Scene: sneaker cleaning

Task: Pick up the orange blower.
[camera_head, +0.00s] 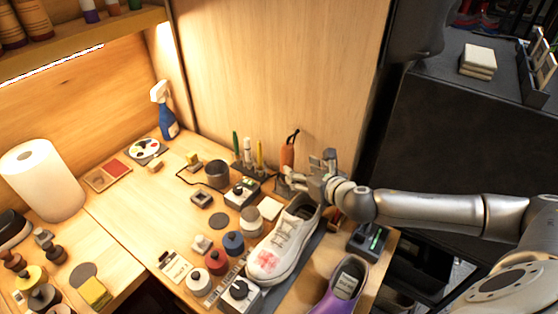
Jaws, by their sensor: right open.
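The orange blower (287,155) stands upright at the back of the wooden table, against the wooden panel, with a dark loop at its top. Its lower part is partly hidden behind my right gripper. My right gripper (301,175) reaches in from the right, just in front of and to the right of the blower. It is open, with nothing visibly held. I cannot tell whether a finger touches the blower. My left gripper is out of view.
A white sneaker (284,248) lies below my right gripper, with a purple shoe (342,289) to its right. Upright tools (247,152) stand left of the blower. A blue spray bottle (165,112) and paper roll (43,178) stand farther left. The wooden panel (280,60) bounds the back.

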